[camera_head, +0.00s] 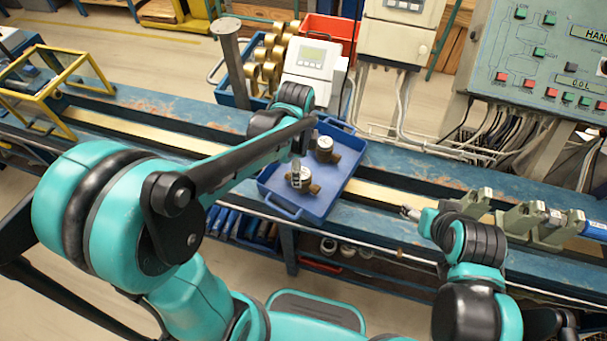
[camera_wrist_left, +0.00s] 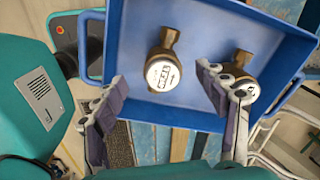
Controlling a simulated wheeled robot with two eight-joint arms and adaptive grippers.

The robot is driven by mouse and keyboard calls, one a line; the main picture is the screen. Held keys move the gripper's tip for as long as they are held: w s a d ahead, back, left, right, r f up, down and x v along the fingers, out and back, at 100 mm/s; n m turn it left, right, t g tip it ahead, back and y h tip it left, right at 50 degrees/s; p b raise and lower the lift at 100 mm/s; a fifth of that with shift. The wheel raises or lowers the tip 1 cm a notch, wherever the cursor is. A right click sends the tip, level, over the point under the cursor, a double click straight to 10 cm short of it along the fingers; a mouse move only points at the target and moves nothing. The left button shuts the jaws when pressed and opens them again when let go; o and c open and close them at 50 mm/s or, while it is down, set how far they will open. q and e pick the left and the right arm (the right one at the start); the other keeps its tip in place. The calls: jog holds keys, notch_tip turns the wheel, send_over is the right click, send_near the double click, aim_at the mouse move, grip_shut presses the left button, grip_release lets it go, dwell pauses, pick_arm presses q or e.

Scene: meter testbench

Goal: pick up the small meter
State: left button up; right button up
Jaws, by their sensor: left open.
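Two brass meters with white round faces stand in a blue tray (camera_head: 339,185) on the bench. The nearer meter (camera_head: 301,180) shows in the left wrist view (camera_wrist_left: 163,73) in line with the gap between my left fingers. The farther meter (camera_head: 325,149) is partly covered by one finger in the left wrist view (camera_wrist_left: 242,66). I cannot tell for certain which is the small one. My left gripper (camera_wrist_left: 165,100) is open and empty over the tray; it also shows in the head view (camera_head: 302,145). My right gripper (camera_head: 411,212) is by the bench's front, its fingers unclear.
A white meter device (camera_head: 312,62), a blue bin of brass parts (camera_head: 266,60) and a red bin (camera_head: 330,30) stand behind the tray. A control panel (camera_head: 545,60) is at right. Clamp blocks (camera_head: 530,222) sit on the rail at right; a yellow frame (camera_head: 50,85) is at left.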

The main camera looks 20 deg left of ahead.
pick_arm(q)
jog(key=shift+w+d+f+m, duration=0.1)
jog(key=shift+w+f+m, duration=0.1)
jog(key=shift+f+m, duration=0.1)
jog(key=shift+f, duration=0.3)
jog(key=f+b, duration=0.1)
jog(key=f, duration=0.1)
jog(key=f+b, duration=0.1)
jog(key=f, duration=0.1)
jog(key=f+b, duration=0.1)
jog(key=f, duration=0.2)
jog(key=shift+w+d, duration=0.1)
jog(key=shift+d, duration=0.3)
grip_shut()
